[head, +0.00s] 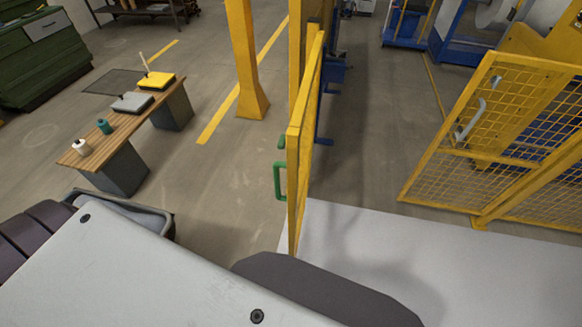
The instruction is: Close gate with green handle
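The yellow gate (303,130) stands swung out, seen nearly edge-on in the middle of the head view. Its green handle (279,181) is on the left face, towards the gate's near end. A yellow post (245,60) stands behind and to the left of the gate. To the right is a yellow mesh panel (500,130) with a grey handle. Neither of my grippers shows in the head view. Parts of my own body fill the bottom and hide the floor there.
A grey bin (140,215) sits close by at lower left. A green cabinet (40,55) is at far left. Grey floor left of the gate is clear, and a white floor area (400,260) lies to its right.

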